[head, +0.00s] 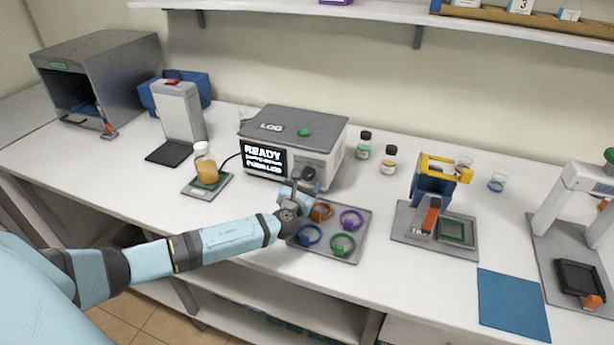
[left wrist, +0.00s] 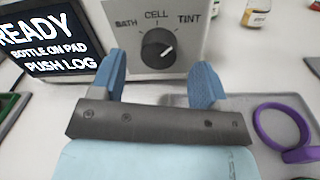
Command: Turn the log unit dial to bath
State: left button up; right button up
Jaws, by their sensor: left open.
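The log unit (head: 325,135) is a grey box on the bench with a lit screen reading "READY". Its dark round dial (head: 308,174) is on the lower right of its front. In the left wrist view the dial (left wrist: 158,50) has labels BATH at left, CELL at top and TINT at right. Its white mark points up and right, toward TINT. My left gripper (head: 300,190) is in front of the dial. In the left wrist view its blue fingers (left wrist: 157,75) are apart, one to each side below the dial, with nothing between them. My right gripper is not in view.
A grey tray (head: 327,249) with several coloured rings lies under and right of my left gripper. An amber bottle (head: 206,170) stands on a green pad to the left. Two small bottles (head: 364,146) (head: 389,160) stand right of the unit. A blue mat (head: 513,305) lies at front right.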

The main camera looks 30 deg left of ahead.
aim_at(307, 176)
pick_arm(q)
jog(key=shift+x, duration=1.55)
jog(key=c, duration=0.9)
jog(key=shift+c, duration=0.2)
